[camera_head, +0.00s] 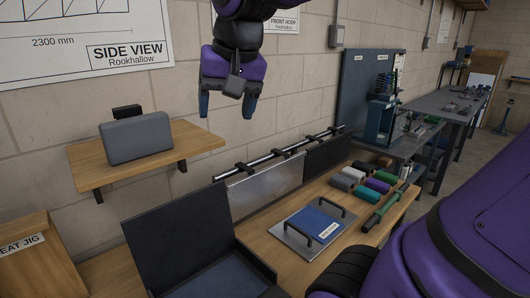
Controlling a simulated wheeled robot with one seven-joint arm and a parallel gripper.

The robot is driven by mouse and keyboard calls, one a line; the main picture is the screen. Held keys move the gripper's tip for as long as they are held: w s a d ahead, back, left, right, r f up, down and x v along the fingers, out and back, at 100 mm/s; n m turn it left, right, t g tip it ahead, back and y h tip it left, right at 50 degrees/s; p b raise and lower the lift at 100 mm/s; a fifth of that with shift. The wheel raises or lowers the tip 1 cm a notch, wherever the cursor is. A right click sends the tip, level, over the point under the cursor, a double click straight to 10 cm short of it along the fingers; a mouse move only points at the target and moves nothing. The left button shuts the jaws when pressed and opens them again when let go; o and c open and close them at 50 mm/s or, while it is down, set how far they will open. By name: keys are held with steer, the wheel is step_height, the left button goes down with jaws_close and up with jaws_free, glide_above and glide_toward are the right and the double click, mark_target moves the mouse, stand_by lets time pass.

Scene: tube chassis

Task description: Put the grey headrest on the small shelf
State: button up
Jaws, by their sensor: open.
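The grey headrest (135,138) is a rounded block standing upright on the small wooden shelf (195,143), toward its left part. A small black piece (127,112) shows just behind and above the headrest's top edge. The shelf is fixed to the block wall on dark brackets. My gripper (231,106) is up at the top middle, to the right of the headrest and apart from it. Its fingers point down, are open, and hold nothing.
Below stands a wooden bench (290,262) with an open black case (190,232), a blue plate with handles (318,222), several coloured rolls (357,173) and a green tool (385,212). A rail with metal panels (265,188) runs along the wall. A wooden seat jig (35,262) is at lower left.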

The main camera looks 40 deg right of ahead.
steer(key=s+d+f+n+t, duration=0.1)
steer(key=s+f+n, duration=0.3)
steer(key=s+f, duration=0.2)
steer(key=shift+s+d+f+n+t, duration=0.15)
steer(key=shift+s+f+n+t, duration=0.2)
steer(key=shift+s, duration=0.85)
steer(key=shift+c, duration=0.5)
stand_by(0.9)
